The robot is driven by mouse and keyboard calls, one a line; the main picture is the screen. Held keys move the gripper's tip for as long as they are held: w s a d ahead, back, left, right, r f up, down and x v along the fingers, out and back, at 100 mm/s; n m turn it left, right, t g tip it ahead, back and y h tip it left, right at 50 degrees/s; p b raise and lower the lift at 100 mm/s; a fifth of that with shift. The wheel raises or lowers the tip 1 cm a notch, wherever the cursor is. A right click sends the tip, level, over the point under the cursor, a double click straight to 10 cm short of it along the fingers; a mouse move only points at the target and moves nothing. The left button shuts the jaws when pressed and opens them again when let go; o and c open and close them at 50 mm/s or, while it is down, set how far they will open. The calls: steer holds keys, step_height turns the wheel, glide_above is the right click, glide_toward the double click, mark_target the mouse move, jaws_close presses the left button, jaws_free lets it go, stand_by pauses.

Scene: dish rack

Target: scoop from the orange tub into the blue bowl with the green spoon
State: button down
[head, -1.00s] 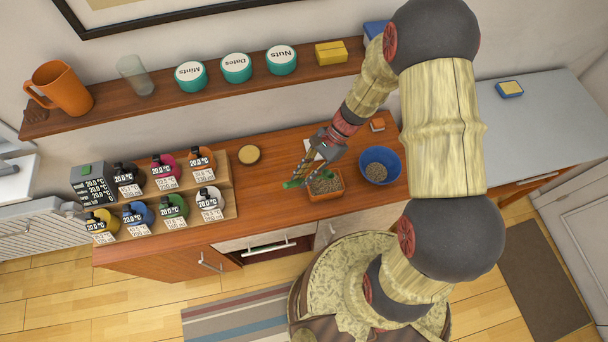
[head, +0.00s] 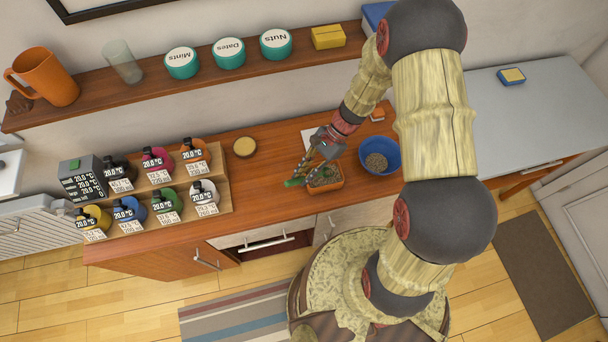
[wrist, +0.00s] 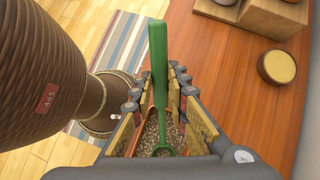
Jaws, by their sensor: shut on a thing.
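The orange tub (head: 341,184) stands on the wooden counter and holds brown grains; it also shows in the wrist view (wrist: 135,143). My gripper (head: 304,171) is over the tub, shut on the green spoon (head: 292,182). In the wrist view the spoon (wrist: 158,62) runs between the fingers, its handle end sticking out away from the tub and its round head down at the grains. How deep the head sits is hard to tell. The blue bowl (head: 395,160) stands to the right of the tub, with some grains in it.
A rack of several labelled jars (head: 150,190) stands left on the counter. A round yellow-topped lid or jar (head: 244,147) lies behind, left of the tub. A small orange block (head: 377,115) is behind the bowl. A shelf (head: 200,80) with canisters runs above. Counter between rack and tub is clear.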

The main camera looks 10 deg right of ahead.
mark_target(291, 182)
step_height(291, 182, up, 6)
steer(key=p, duration=0.3)
steer(key=shift+s+a+f+p, duration=0.1)
steer(key=shift+a+f+p, duration=0.05)
steer(key=shift+f+p, duration=0.15)
steer(key=shift+s+a+f+t+h+p, duration=0.25)
steer(key=shift+a+f+h, duration=0.15)
steer(key=shift+a+h, duration=0.15)
steer(key=shift+s+a+f+t+h+p, duration=0.15)
steer(key=shift+s+a+f+h+p, duration=0.15)
steer(key=shift+a+h, duration=0.25)
steer(key=a+f+h+p, duration=0.1)
steer(key=s+a+f+t+h+p, duration=0.1)
steer(key=p, duration=0.1)
steer(key=shift+a+h, duration=0.1)
steer(key=shift+h, duration=0.3)
steer(key=shift+a+f+t+h+p, duration=0.35)
steer(key=shift+h+p, duration=0.15)
steer(key=shift+p, duration=0.45)
steer(key=shift+f, duration=0.1)
